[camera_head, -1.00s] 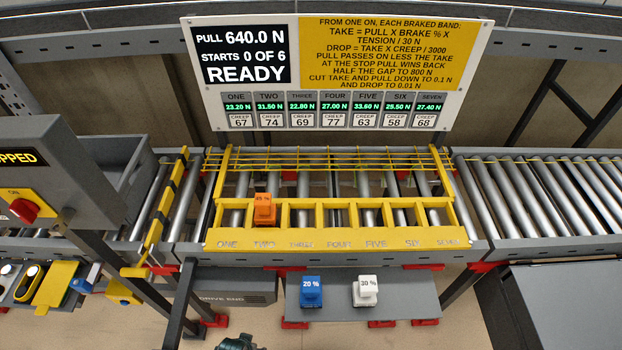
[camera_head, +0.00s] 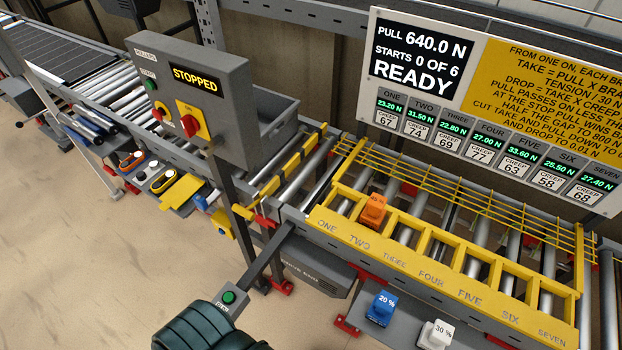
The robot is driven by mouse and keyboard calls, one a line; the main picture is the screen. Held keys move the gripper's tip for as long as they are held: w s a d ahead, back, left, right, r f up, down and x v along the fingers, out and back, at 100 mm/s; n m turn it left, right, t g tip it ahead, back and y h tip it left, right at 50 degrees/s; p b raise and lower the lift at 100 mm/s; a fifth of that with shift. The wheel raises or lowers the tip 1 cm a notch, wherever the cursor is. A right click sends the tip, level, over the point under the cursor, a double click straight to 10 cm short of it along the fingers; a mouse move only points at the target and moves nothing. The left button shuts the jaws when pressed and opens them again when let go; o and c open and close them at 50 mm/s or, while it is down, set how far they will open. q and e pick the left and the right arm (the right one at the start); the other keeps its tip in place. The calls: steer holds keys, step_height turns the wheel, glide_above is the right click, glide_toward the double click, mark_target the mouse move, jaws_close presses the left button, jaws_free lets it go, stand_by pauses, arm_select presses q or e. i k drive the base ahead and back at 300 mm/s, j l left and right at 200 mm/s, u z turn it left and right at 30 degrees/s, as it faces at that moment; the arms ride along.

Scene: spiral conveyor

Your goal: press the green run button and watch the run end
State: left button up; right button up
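A small grey box with a green button (camera_head: 229,297) stands at the end of a grey bar low in the picture; its lettering is too small to read. Another green button (camera_head: 151,85) sits on the grey control box (camera_head: 218,75), beside red knobs on yellow plates. That box's display (camera_head: 195,79) reads STOPPED. The board (camera_head: 422,55) reads PULL 640.0 N, STARTS 0 OF 6, READY. An orange block (camera_head: 373,210) stands in slot TWO of the yellow rack (camera_head: 440,262); the other slots look empty.
A blue 20 % block (camera_head: 381,308) and a white 30 % block (camera_head: 436,335) stand on the grey shelf below the rack. A dark teal ribbed body (camera_head: 210,328) lies close to the low green button. Floor (camera_head: 90,250) is open at left.

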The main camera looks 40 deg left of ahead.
mark_target(228, 297)
steer(key=u, duration=2)
